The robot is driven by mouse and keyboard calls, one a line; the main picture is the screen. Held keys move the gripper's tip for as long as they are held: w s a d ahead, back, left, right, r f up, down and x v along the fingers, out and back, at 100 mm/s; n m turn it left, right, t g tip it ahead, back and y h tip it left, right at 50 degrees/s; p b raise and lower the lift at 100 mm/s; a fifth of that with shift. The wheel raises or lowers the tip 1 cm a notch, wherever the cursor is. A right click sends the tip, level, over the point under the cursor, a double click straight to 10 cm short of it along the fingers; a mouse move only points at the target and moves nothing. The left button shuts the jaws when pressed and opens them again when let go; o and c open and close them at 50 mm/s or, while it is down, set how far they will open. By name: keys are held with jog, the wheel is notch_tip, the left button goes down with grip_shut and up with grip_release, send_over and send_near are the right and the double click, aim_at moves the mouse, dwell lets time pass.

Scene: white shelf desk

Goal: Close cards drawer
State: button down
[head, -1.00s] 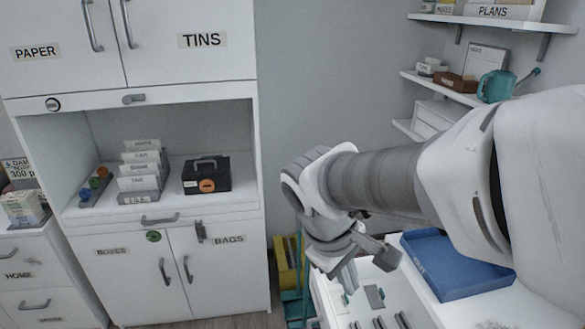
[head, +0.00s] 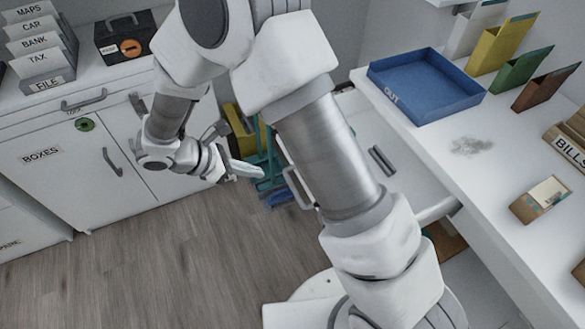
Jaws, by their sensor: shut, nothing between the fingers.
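A white drawer (head: 362,122) stands open from the white desk (head: 412,138) in the head view. Several dark slim items (head: 381,160) lie inside it. Its front has a bar handle (head: 297,188), partly covered by my arm. I see no cards label; the drawer's front face is mostly hidden. My gripper (head: 258,172) is shut and empty. In the picture it is left of the drawer front and handle, apart from them, with its fingers pointing right.
A blue OUT tray (head: 425,88), upright coloured holders (head: 502,45) and a BILLS box (head: 568,140) are on the desk. A white cabinet (head: 75,180) stands left. Blue-green and yellow things (head: 270,180) are on the floor behind my gripper. Wood floor (head: 170,265) is clear.

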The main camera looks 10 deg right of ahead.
jog(key=b+x, duration=0.1)
jog(key=x, duration=0.3)
jog(key=b+x, duration=0.1)
jog(key=x, duration=0.3)
jog(key=d+r+b+x, duration=0.1)
jog(key=x, duration=0.3)
jog(key=shift+w+r, duration=0.1)
jog(key=shift+w, duration=0.05)
jog(key=shift+w+d+r, duration=0.1)
jog(key=shift+w+d, duration=0.1)
jog(key=shift+d, duration=0.5)
jog(key=shift+d, duration=0.1)
jog(key=w+d, duration=0.3)
jog(key=d, duration=0.6)
jog(key=w+d+b, duration=0.1)
jog(key=w+d, duration=0.2)
jog(key=d, duration=0.7)
jog(key=w+d, duration=0.3)
jog(key=d, duration=0.7)
jog(key=shift+w+d+b, duration=0.2)
jog(key=shift+w+b, duration=0.1)
jog(key=shift+b, duration=0.05)
jog(key=shift+w+d, duration=0.1)
jog(key=shift+d, duration=0.25)
jog(key=shift+d+r, duration=0.1)
jog(key=shift+d, duration=0.05)
